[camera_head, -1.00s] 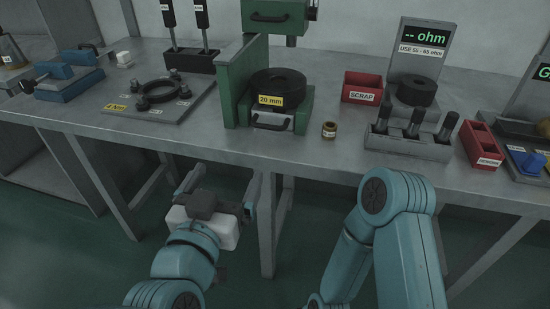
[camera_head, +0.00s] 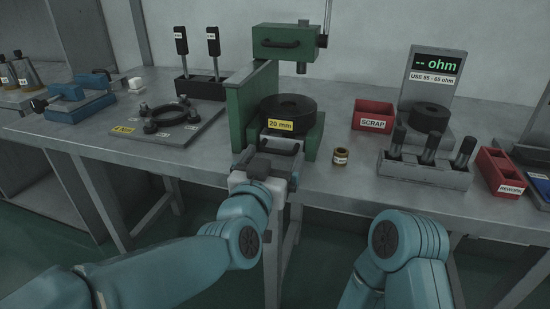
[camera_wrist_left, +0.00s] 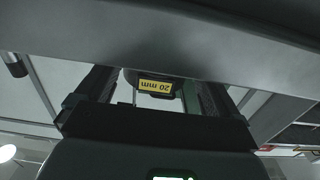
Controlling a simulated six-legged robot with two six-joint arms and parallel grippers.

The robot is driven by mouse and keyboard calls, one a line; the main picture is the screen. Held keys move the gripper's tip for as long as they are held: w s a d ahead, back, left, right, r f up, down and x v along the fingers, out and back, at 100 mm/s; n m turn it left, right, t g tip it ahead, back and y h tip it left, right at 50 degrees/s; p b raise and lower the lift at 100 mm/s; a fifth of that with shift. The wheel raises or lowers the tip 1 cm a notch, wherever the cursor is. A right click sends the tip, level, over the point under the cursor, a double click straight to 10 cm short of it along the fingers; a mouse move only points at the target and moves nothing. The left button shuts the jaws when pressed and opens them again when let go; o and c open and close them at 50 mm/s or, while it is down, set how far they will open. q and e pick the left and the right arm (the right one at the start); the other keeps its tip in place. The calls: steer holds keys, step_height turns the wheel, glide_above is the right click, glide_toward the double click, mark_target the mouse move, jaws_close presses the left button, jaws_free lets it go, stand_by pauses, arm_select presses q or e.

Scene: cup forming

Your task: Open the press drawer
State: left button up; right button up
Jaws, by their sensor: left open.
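The green press (camera_head: 242,105) stands on the bench with a round black die (camera_head: 289,109) on its base. The press drawer (camera_head: 282,144) is at the front, under the yellow "20 mm" label (camera_head: 280,125); it looks closed, and my gripper partly covers it. My left gripper (camera_head: 270,161) is open just in front of the drawer, its fingers pointing at it. In the left wrist view the label (camera_wrist_left: 155,86) shows upside down between the two fingers. Whether the fingers touch the handle I cannot tell. My right arm shows at lower right, but its gripper is out of view.
A red scrap bin (camera_head: 373,115) and a grey holder (camera_head: 425,172) with dark cylinders are further right. A plate with a black ring (camera_head: 170,113) lies left of the press.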

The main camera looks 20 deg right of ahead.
arm_select(q)
steer(key=shift+w+d, duration=0.4)
steer(key=shift+w, duration=0.2)
steer(key=c, duration=1.2)
steer(key=shift+s, duration=0.1)
